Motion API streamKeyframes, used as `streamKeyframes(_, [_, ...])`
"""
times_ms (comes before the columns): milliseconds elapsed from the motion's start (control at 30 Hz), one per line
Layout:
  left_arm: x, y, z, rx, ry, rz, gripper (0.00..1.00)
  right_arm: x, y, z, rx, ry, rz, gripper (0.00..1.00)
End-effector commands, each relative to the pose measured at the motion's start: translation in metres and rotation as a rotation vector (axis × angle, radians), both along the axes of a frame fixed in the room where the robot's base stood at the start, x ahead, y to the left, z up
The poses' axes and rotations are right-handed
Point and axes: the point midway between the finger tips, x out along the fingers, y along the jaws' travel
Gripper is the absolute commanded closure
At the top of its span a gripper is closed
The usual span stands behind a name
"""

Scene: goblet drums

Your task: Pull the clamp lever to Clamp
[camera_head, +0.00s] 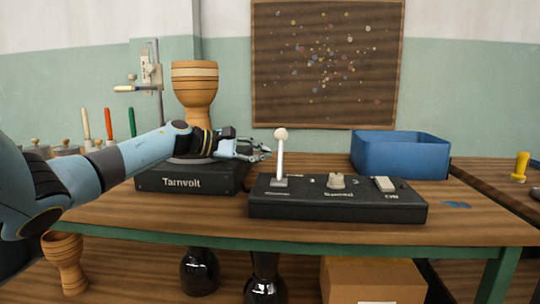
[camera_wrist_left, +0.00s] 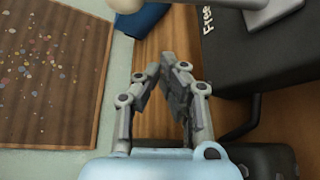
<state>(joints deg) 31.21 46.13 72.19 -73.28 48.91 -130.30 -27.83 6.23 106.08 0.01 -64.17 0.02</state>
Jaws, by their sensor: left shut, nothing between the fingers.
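The clamp lever (camera_head: 280,157) is a pale rod with a round cream knob, standing nearly upright at the left end of a black control box (camera_head: 340,210). My left gripper (camera_head: 265,152) is just left of the rod, below the knob. Its fingers are shut with nothing between them. A "Free" label (camera_wrist_left: 208,20) shows on the box there. I cannot tell whether the fingers touch the rod. My right gripper is out of view.
A goblet drum (camera_head: 195,85) stands on a black Tarnvolt unit (camera_head: 170,181) behind my left arm. A blue bin (camera_head: 400,155) is at the back right. The table front (camera_head: 250,229) is mostly clear.

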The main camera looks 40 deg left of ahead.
Motion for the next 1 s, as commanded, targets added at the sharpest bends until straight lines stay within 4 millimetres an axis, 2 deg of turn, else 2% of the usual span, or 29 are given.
streamKeyframes(133, [0.02,-0.014,-0.006,-0.002,-0.001,-0.001,1.0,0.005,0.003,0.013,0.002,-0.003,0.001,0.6])
streamKeyframes(300, [0.002,-0.026,0.009,0.003,-0.001,-0.002,1.0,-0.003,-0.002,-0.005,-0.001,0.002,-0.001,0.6])
streamKeyframes(500, [-0.006,-0.034,0.015,0.002,-0.001,-0.001,1.0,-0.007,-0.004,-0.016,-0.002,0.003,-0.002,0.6])
streamKeyframes(1000, [-0.008,-0.039,0.015,0.008,-0.01,-0.001,1.0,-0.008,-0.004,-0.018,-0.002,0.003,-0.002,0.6])
